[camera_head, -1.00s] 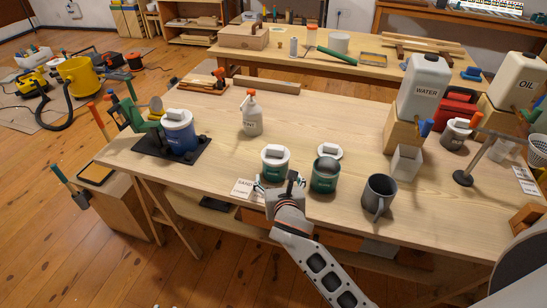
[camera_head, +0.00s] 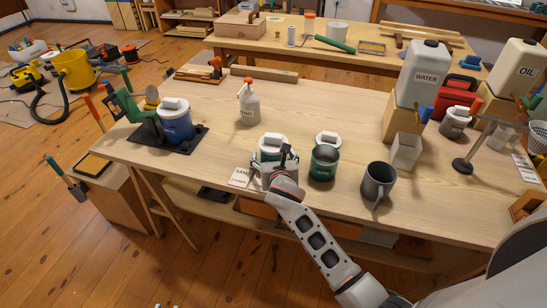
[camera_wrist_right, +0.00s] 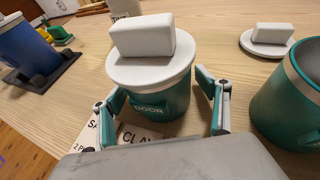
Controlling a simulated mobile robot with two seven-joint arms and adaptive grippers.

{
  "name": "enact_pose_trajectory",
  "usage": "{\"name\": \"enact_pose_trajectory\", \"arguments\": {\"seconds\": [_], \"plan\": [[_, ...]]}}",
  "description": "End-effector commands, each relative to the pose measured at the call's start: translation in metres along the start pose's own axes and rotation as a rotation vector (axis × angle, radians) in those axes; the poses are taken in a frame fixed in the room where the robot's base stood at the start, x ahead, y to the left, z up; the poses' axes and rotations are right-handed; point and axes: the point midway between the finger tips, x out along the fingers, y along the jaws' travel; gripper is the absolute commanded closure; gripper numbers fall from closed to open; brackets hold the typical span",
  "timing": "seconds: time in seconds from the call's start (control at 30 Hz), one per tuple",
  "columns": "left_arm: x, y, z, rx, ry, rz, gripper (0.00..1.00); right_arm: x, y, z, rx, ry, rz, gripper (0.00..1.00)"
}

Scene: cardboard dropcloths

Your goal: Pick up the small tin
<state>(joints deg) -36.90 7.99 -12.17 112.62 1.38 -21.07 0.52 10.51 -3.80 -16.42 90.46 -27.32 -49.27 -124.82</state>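A small green tin (camera_head: 271,155) with a white lid and block handle stands upright near the table's front edge. In the right wrist view the tin (camera_wrist_right: 155,98) shows a label reading "DOOR". My right gripper (camera_head: 279,166) is open at the tin's near side. In the right wrist view the fingers of the right gripper (camera_wrist_right: 162,92) are on either side of the tin's body, with no clear grip on it. The tin's lower part is partly hidden by the gripper in the head view. My left gripper is not in view.
An open green tin (camera_head: 323,166) stands just right, with a loose white lid (camera_head: 327,139) behind it. A grey mug (camera_head: 378,181) is farther right. A blue tin (camera_head: 176,124) and a spray bottle (camera_head: 249,106) stand left and behind. A label card (camera_head: 240,178) lies left of the gripper.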

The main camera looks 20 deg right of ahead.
Motion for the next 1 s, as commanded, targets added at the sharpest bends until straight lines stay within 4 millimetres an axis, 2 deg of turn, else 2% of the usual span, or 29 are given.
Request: {"name": "enact_pose_trajectory", "arguments": {"seconds": [0.03, 0.2, 0.5, 0.67, 0.83, 1.0], "plan": [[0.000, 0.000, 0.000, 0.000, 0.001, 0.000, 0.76, 0.000, 0.000, 0.000, 0.000, 0.000, 0.000, 0.36], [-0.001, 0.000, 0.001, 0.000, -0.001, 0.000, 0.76, 0.000, 0.000, 0.000, 0.000, 0.000, 0.000, 0.76], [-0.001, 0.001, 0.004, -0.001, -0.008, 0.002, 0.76, -0.001, 0.000, 0.002, 0.001, -0.003, 0.001, 0.76], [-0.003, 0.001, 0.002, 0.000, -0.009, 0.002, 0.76, -0.004, 0.000, 0.012, 0.002, -0.005, 0.001, 0.77], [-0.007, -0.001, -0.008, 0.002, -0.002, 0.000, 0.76, -0.014, 0.001, 0.035, 0.002, -0.007, 0.002, 0.77], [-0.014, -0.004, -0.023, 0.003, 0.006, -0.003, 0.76, -0.030, 0.000, 0.075, 0.003, -0.010, 0.001, 0.77]]}}
